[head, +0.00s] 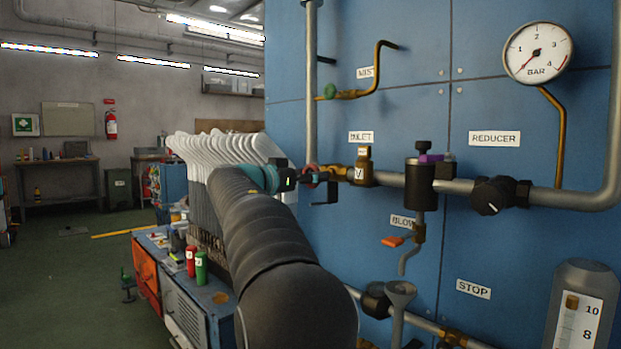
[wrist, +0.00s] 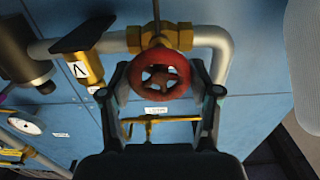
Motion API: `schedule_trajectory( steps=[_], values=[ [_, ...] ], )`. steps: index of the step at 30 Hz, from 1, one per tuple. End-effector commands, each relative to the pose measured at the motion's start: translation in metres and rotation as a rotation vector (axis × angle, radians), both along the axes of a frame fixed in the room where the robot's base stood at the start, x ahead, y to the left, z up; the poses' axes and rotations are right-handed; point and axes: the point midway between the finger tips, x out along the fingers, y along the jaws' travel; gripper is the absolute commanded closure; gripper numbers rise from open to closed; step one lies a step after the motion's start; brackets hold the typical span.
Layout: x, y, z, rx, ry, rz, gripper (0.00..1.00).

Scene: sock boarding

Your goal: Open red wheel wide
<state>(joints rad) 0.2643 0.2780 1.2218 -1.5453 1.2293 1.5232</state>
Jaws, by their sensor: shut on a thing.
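The red wheel (wrist: 181,70) is a round handwheel on a brass valve (wrist: 176,38), seen nearly face-on in the wrist view. My gripper (wrist: 161,78) has one finger on each side of its rim and is shut on it. In the head view only a little of the red wheel (head: 311,170) shows at the tip of my gripper (head: 302,178), beside the brass fitting under the INLET label (head: 361,137). My arm hides some of the pipe there. How far the wheel is turned cannot be told.
A pressure gauge (head: 538,52) on the blue panel (head: 500,90) has its needle at the low end. White sock-shaped boards (head: 212,147) stand in a row at left.

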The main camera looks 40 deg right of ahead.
Motion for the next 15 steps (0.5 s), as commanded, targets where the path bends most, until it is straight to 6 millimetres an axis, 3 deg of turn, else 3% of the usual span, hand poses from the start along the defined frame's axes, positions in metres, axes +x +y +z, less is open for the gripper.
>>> schedule_trajectory(
  steps=[15],
  values=[
    [0.0014, 0.0000, 0.0009, -0.039, 0.480, 0.000, 0.72]
  ],
)
